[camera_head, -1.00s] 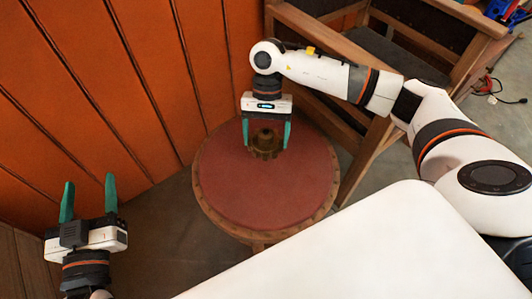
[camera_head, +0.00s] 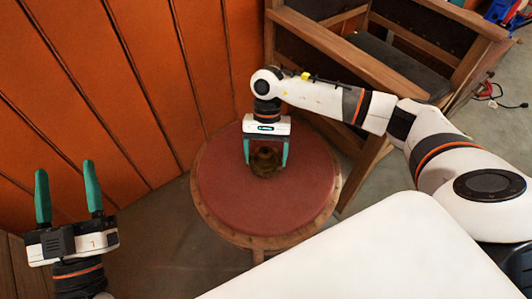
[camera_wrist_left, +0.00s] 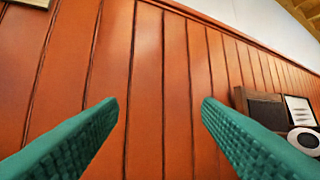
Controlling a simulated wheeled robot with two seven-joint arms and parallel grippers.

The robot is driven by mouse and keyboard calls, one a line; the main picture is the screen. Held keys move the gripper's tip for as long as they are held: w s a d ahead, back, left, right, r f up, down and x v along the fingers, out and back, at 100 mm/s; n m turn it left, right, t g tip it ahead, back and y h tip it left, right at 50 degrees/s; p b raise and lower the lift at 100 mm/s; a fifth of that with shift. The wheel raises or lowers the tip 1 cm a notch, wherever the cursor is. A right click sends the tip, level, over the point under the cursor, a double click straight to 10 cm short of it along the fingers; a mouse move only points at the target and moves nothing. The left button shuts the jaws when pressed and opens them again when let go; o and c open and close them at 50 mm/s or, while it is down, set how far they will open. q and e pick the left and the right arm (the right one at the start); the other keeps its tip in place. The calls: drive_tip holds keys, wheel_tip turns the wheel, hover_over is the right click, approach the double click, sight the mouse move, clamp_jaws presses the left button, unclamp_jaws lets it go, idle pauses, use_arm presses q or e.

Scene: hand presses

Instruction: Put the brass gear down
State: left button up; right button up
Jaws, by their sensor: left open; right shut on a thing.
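The brass gear (camera_head: 265,160) is a dark, toothed piece with a hub, in the head view over the back part of a round stool with a red seat (camera_head: 265,207). My right gripper (camera_head: 266,165) points down and is shut on the gear, with one green finger at each side of it. The gear is at or just above the seat; I cannot tell whether it touches. My left gripper (camera_head: 69,187) is open and empty, fingers up, at the left. Its two green fingers also show apart in the left wrist view (camera_wrist_left: 160,103).
An orange panelled wall (camera_head: 110,90) stands behind and to the left of the stool. A wooden chair (camera_head: 425,45) with dark upholstery stands behind at the right, close to the stool. The front of the red seat is bare. A cable (camera_head: 490,100) lies on the floor at the far right.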

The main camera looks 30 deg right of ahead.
use_arm(q)
drive_tip(key=shift+r, duration=0.1)
use_arm(e)
drive_tip(key=o, duration=1.5)
use_arm(q)
drive_tip(key=shift+s+r, duration=0.15)
drive_tip(key=shift+r, duration=0.05)
